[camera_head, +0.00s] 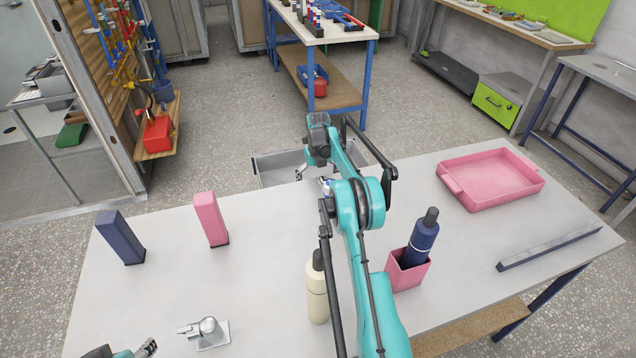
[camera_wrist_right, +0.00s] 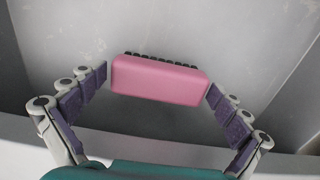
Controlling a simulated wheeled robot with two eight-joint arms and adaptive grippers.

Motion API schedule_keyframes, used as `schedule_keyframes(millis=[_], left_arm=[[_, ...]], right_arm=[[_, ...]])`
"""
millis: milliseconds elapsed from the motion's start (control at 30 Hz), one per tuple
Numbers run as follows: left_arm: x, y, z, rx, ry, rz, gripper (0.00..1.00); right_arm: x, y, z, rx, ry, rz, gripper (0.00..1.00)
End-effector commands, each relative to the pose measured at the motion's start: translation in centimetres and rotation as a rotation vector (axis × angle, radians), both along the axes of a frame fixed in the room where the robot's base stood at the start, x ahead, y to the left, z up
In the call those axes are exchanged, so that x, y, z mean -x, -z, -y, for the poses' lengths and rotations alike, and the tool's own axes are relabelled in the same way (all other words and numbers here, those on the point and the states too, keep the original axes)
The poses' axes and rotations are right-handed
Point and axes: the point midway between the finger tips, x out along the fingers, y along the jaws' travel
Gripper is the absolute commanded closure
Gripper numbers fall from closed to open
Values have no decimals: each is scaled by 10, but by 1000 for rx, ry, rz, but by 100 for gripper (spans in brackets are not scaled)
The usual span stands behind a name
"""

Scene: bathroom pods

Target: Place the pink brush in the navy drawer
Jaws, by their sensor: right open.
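The pink brush (camera_wrist_right: 160,80) lies in the right wrist view on a grey surface, with its dark bristles along the far side. My right gripper (camera_wrist_right: 157,84) is open, one finger on each side of the brush, with narrow gaps at both ends. In the head view my right arm reaches over the table's far edge to an open grey bin or drawer (camera_head: 270,163); the arm hides the brush there. My left gripper (camera_head: 148,347) is only partly in view at the lower left; its jaws are unclear. I cannot make out a navy drawer.
The table (camera_head: 260,270) carries a navy block (camera_head: 120,238), a pink block (camera_head: 210,218), a metal fixture (camera_head: 208,332), a cream bottle (camera_head: 317,290), a navy bottle (camera_head: 423,236) in a pink cup (camera_head: 408,272), a pink tray (camera_head: 492,180) and a navy bar (camera_head: 548,250).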

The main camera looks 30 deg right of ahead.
Motion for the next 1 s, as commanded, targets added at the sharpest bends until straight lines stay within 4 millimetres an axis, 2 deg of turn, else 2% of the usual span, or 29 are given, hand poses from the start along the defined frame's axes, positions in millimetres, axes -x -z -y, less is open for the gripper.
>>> schedule_keyframes(millis=[133,267,500,700,833,1000], left_arm=[[0,-1,0,0,0,0,46],[0,-9,0,0,0,0,46],[0,-31,0,0,0,0,46],[0,-43,0,0,0,0,46],[0,-46,0,0,0,0,46],[0,-46,0,0,0,0,46]], right_arm=[[0,-3,0,0,0,0,0],[0,-19,0,0,0,0,0],[0,-74,0,0,0,0,0],[0,-109,0,0,0,0,0],[0,-120,0,0,0,0,0],[0,-123,0,0,0,0,0]])
